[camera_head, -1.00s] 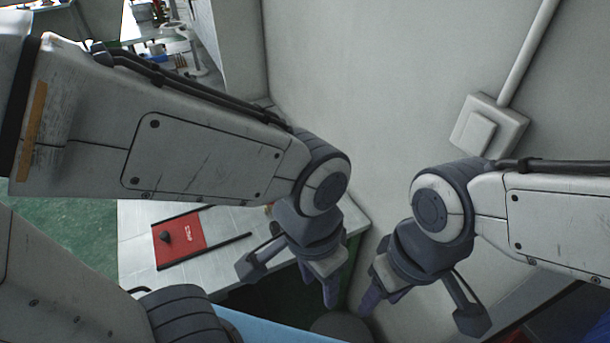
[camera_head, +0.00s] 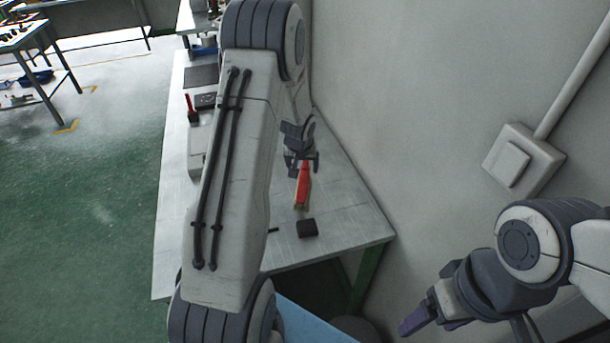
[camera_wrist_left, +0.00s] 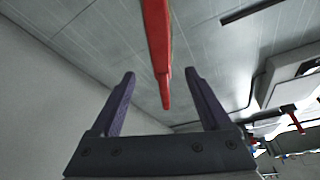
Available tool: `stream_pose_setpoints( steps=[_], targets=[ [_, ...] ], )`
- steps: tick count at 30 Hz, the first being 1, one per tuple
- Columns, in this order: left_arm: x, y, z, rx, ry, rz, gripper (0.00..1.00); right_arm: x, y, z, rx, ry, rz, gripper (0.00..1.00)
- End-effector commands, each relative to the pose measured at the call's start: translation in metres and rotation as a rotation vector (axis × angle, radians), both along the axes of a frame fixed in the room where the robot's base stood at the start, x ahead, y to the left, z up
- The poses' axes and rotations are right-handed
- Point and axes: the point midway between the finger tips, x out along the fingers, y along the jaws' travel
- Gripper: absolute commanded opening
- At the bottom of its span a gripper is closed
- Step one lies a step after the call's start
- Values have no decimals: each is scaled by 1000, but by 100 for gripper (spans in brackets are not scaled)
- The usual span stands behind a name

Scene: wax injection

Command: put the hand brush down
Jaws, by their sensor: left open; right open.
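The red hand brush (camera_head: 302,187) lies on the light worktable (camera_head: 345,215), its red handle pointing at my left gripper. My left gripper (camera_head: 303,168) is open at the handle end of the brush. In the left wrist view, the red handle (camera_wrist_left: 157,45) runs down from the top edge, and its tip sits between the two spread fingers (camera_wrist_left: 160,78), with a gap on each side. The bristles are not clear in either view. My right gripper (camera_head: 412,326) is open and empty at the lower right, away from the table.
A small black block (camera_head: 307,228) lies near the brush on the table. A red-handled tool (camera_head: 190,108) and a dark flat plate (camera_head: 201,76) are further left and back. A wall (camera_head: 400,110) with a switch box (camera_head: 522,158) bounds the right side.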

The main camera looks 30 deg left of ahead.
Motion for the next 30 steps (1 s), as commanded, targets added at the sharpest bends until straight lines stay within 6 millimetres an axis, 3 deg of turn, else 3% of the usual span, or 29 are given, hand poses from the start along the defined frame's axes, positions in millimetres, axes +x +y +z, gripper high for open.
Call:
stream_pose_setpoints(
  steps=[6, 14, 21, 30],
  targets=[
    [11, 11, -35, -2, -2, 11, 80, 0, 0, -6, 0, 0, 0, 74],
    [20, 13, -55, -1, -2, 9, 80, 0, 0, -9, 0, 0, 0, 74],
    [33, 17, -87, -2, 0, 9, 80, 0, 0, -10, 0, 0, 0, 74],
    [39, 20, -98, 0, -4, 10, 80, 0, 0, -10, 0, 0, 0, 74]
  ],
)
